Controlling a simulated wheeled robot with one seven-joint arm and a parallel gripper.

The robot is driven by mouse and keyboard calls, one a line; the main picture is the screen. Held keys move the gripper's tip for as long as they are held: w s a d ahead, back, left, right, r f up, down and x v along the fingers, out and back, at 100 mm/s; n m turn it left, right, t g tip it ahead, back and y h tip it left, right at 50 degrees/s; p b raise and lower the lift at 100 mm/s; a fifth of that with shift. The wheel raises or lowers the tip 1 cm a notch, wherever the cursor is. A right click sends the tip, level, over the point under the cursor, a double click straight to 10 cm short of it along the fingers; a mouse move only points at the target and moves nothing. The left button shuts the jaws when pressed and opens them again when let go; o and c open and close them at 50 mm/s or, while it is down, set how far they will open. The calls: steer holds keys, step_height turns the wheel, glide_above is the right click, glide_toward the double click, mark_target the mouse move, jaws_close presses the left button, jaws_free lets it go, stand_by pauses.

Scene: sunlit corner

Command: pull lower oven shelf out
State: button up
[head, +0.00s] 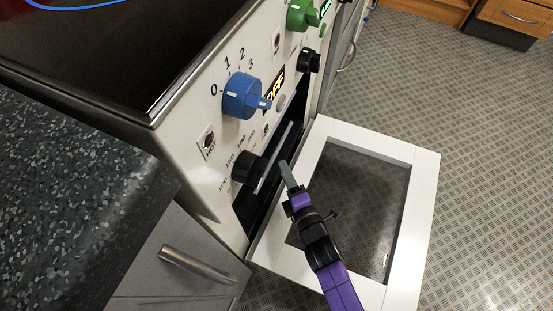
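The oven (222,128) stands at left with its white-framed door (412,215) folded down open. The dark cavity shows behind the knobs and panel. A thin grey bar (274,157), apparently the front edge of an oven shelf, runs across the opening. I cannot tell whether it is the upper or lower shelf, and the inside is mostly hidden. My gripper (285,168), grey-tipped on a purple and black arm, is above the open door, just right of the bar. A small gap seems to separate them. Its fingers show edge-on, so their opening is unclear.
A blue knob (241,96), a green knob (301,15) and black knobs (248,167) stick out above the opening. A dark speckled worktop (75,200) is at left, over a grey drawer (175,265). The patterned floor (480,130) right of the door is clear.

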mark_target(276, 152)
steer(key=b+x, duration=0.1)
steer(key=x, duration=0.7)
steer(key=shift+a, duration=0.1)
steer(key=shift+c, duration=0.2)
jaws_close()
steer(key=shift+f, duration=0.1)
stand_by(1.1)
